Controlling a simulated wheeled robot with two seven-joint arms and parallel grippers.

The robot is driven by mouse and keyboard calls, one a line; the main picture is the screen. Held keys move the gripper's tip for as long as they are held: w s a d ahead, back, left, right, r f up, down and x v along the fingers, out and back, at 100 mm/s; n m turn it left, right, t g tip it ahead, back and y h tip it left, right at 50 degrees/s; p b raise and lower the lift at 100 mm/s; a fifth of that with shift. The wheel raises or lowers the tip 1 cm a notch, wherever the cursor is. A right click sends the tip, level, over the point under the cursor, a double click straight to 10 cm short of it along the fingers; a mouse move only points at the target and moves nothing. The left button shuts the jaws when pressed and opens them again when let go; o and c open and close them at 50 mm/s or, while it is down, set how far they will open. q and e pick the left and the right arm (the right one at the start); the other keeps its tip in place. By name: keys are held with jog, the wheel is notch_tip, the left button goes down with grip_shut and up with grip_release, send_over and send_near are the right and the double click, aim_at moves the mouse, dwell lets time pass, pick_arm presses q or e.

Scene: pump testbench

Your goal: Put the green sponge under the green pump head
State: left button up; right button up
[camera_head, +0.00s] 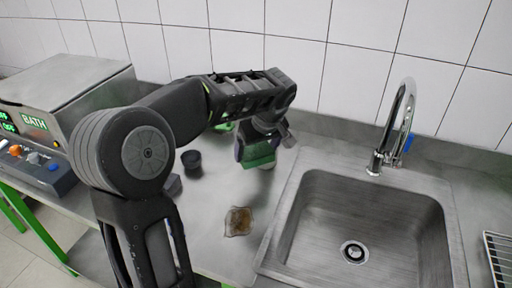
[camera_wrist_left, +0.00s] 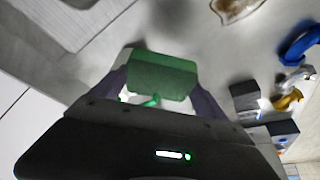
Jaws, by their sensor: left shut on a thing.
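My left gripper (camera_head: 256,150) is shut on the green sponge (camera_head: 261,161), above the metal counter left of the sink. The left wrist view shows the sponge (camera_wrist_left: 163,74) held between the dark fingertips of that gripper (camera_wrist_left: 160,86). A green part (camera_head: 222,127) shows on the counter behind my arm. It may be the green pump head, but my arm hides most of it. The wrist view also shows a small bright green piece (camera_wrist_left: 150,101) beyond the sponge; I cannot tell what it is. My right gripper is in neither view.
The sink (camera_head: 310,180) with its faucet (camera_head: 401,120) is to the right. A brown-stained clear dish (camera_head: 239,222) lies near the counter's front. A black cup (camera_head: 191,160) and a grey block (camera_head: 174,187) stand beside my arm. The BATH device (camera_head: 75,85) is at left.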

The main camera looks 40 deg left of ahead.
pick_arm(q)
jog(key=shift+w+a+f+p, duration=0.1)
jog(key=shift+a+p, duration=0.1)
jog(key=shift+p, duration=0.1)
jog(key=shift+f, duration=0.2)
jog(key=shift+f, duration=0.1)
jog(key=shift+f+b, duration=0.15)
jog(key=shift+b, duration=0.25)
jog(key=o, duration=1.1)
jog(key=shift+o, duration=0.2)
jog(key=v, duration=1.2)
jog(key=shift+d+r, duration=0.15)
jog(key=shift+r, duration=0.1)
